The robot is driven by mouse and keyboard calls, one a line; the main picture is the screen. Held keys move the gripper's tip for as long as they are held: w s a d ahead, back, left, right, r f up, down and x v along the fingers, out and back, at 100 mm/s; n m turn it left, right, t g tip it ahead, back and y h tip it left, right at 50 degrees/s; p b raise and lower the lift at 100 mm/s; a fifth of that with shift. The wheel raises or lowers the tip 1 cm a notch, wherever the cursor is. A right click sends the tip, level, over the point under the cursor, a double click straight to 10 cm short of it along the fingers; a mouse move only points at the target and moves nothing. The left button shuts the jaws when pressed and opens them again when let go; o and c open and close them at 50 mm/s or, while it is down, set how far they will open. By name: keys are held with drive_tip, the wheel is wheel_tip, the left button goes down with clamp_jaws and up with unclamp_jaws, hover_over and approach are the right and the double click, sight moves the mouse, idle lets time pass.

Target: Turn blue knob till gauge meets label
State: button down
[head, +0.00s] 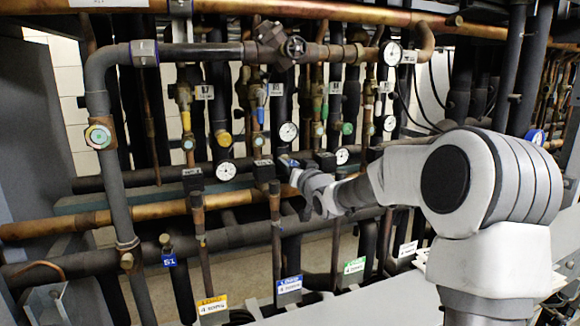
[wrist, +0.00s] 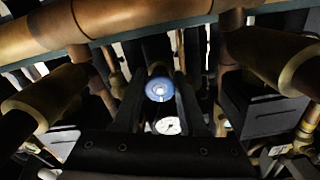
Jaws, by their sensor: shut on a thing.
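The blue knob (wrist: 159,89) is round with a pale centre and sits between the two dark fingers of my gripper (wrist: 157,97) in the wrist view. My gripper is shut on it. A round white gauge (wrist: 170,126) shows just below the knob; its needle is too small to read. In the head view my gripper (head: 297,180) reaches in from the right among the pipes, and the knob is largely hidden there. A white label with a blue top band (head: 289,284) hangs below; its text seems to begin with 4, but is not clear.
A yellow knob (head: 224,138) with a gauge (head: 226,171) below it is to the left. A green knob (head: 347,128) is to the right. Copper and dark pipes crowd around my gripper. Yellow-banded (head: 212,305) and green-banded (head: 354,266) labels hang low.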

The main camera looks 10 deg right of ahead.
drive_tip(key=shift+m, duration=0.3)
drive_tip(key=shift+c, duration=2.2)
unclamp_jaws()
drive_tip(key=s+d+b, duration=0.2)
drive_tip(key=s+d, duration=0.1)
drive_tip(key=s, duration=1.4)
drive_tip(key=shift+d, duration=0.2)
